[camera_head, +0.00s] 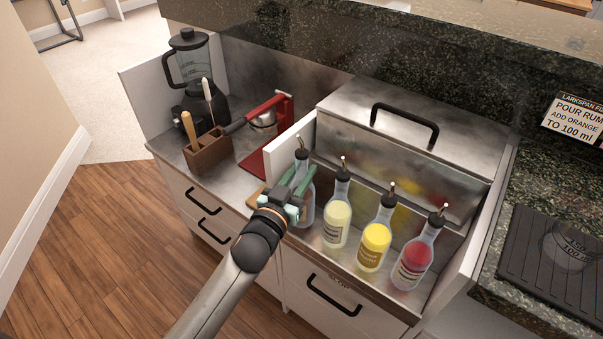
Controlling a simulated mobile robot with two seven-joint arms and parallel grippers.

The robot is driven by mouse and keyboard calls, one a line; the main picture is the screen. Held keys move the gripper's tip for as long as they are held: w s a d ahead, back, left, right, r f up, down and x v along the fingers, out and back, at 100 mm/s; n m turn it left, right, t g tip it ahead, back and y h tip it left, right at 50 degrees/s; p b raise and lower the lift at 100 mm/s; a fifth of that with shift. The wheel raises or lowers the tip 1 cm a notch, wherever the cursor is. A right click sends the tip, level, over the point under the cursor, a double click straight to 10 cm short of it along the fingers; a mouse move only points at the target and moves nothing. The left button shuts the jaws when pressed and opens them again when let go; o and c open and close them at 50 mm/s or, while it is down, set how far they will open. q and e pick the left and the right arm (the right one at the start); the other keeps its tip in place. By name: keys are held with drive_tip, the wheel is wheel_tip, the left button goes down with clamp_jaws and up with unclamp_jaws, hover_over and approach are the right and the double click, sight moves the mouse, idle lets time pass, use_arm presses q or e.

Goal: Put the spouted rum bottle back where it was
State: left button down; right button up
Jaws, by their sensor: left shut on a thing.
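My left gripper (297,182) is shut on a clear spouted bottle (307,206), which I take to be the rum bottle. The bottle is roughly upright at the left end of the bottle rail (345,276), left of the other bottles. Its label is hidden, and my gripper covers part of its body. I cannot tell whether its base touches the rail floor. My right gripper is not in view.
Pale (336,221), yellow (374,243) and red (413,262) spouted bottles stand in the rail to the right. Behind is a lidded steel bin (405,125). To the left are a red press (262,150), a wooden tool holder (208,152) and a blender (192,75).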

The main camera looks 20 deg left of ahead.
use_arm(q)
drive_tip(key=c, duration=0.9)
unclamp_jaws()
drive_tip(key=shift+f, duration=0.1)
drive_tip(key=shift+r, duration=0.25)
drive_tip(key=s+a, duration=0.2)
drive_tip(key=s, duration=1)
drive_tip(key=s+d+f+g, duration=0.2)
drive_tip(key=s+f+g, duration=0.2)
drive_tip(key=f, duration=0.6)
drive_tip(key=s+d+f+m+g+h, duration=0.1)
drive_tip(key=s+f+g, duration=0.3)
drive_tip(key=s+f, duration=0.4)
wheel_tip(320, 180, down, 2)
drive_tip(key=shift+s+d+f+g+p, duration=0.15)
drive_tip(key=shift+s+d+g+p, duration=0.05)
drive_tip(key=shift+d+g+p, duration=0.2)
